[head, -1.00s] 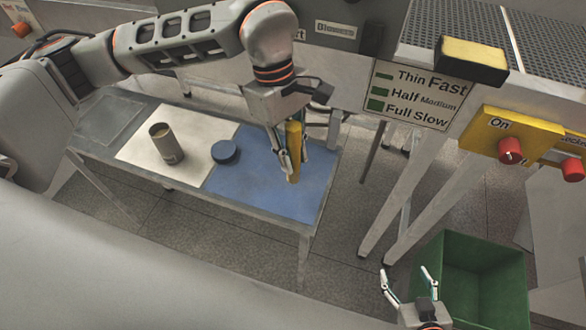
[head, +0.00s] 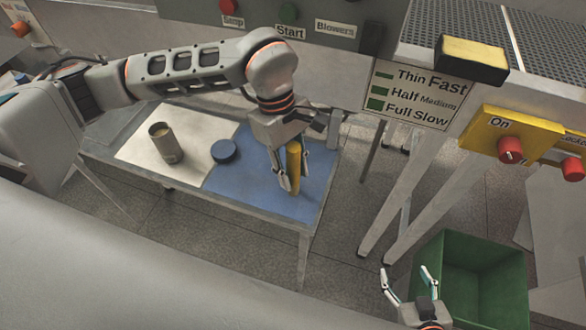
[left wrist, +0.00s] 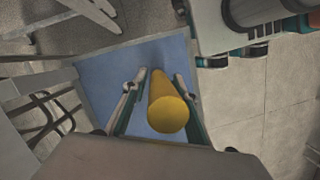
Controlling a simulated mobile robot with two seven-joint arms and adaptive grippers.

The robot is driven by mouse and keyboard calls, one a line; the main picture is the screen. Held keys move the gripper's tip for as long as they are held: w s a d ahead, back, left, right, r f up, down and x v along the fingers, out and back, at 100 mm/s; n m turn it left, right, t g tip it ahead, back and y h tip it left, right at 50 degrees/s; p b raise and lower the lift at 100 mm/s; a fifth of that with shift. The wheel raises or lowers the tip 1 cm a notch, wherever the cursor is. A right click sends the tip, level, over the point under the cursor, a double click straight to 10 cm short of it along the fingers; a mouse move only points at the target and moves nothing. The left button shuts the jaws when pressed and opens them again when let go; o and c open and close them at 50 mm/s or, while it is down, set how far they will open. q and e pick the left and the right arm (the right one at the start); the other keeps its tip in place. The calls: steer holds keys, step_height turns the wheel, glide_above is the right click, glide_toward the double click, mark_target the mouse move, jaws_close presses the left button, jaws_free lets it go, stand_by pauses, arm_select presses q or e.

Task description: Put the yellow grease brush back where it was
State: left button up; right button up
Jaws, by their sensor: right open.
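The yellow grease brush (head: 294,165) stands about upright between the fingers of my left gripper (head: 293,181), over the blue part of the table. My left gripper is shut on it near its lower part. In the left wrist view the brush (left wrist: 168,112) shows its round yellow end, with a finger on each side of it. Its lower end is hard to see, so I cannot tell whether it touches the blue surface. My right gripper (head: 406,282) is open and empty at the bottom, beside the green bin.
The table's blue mat (head: 250,185) has free room around the brush. A dark blue round lid (head: 224,151) and a brown cup (head: 166,143) stand to the left. The green bin (head: 484,262) is at lower right. A machine with a yellow switch box (head: 530,137) is behind.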

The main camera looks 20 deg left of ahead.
mark_target(293, 148)
stand_by(0.3)
arm_select(q)
steer(key=v, duration=1.2)
steer(key=shift+r, duration=0.2)
